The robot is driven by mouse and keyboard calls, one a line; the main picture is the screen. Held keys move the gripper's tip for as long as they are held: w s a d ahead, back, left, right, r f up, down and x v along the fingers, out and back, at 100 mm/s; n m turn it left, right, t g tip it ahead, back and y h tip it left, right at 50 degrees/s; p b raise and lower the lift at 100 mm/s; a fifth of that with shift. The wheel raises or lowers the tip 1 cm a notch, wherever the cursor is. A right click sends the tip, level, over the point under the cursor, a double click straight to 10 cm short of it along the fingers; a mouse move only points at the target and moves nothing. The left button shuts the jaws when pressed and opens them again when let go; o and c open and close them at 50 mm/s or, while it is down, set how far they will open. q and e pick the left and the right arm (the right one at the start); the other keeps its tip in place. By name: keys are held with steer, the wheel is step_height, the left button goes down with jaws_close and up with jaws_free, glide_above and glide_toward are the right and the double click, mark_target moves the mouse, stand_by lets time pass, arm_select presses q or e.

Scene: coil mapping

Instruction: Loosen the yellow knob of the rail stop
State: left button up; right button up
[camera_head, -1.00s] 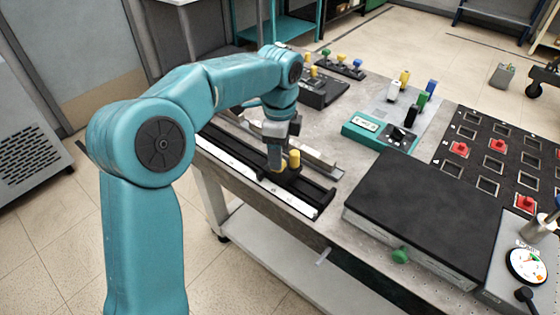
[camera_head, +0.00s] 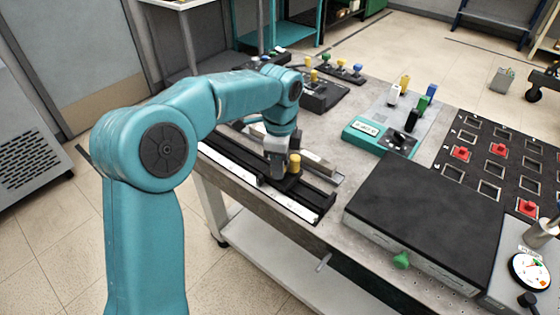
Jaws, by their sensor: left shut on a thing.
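The black slide rail (camera_head: 315,208) with a white scale strip lies along the near left edge of the grey bench. A dark rail stop sits on it, mostly hidden under my left gripper (camera_head: 279,172). My left gripper points down at the stop with its fingers shut on a yellow knob, which the fingers hide. My right gripper is not in view.
A teal meter box (camera_head: 379,134) stands behind the rail. A black-topped box (camera_head: 425,205) with a green knob (camera_head: 401,260) is to the right. A panel with red buttons (camera_head: 500,150) lies beyond it.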

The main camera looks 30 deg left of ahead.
arm_select(q)
steer(key=shift+r, duration=0.1)
steer(key=n+p, duration=0.1)
steer(key=n, duration=0.2)
steer(key=shift+w+r+p, duration=0.1)
steer(key=shift+p, duration=0.2)
steer(key=shift+w+a+n+p, duration=0.15)
steer(key=shift+n+p, duration=0.5)
steer(key=shift+n, duration=1.55)
steer(key=o, duration=1)
steer(key=shift+o, duration=0.2)
step_height(320, 180, up, 16)
steer(key=p, duration=0.3)
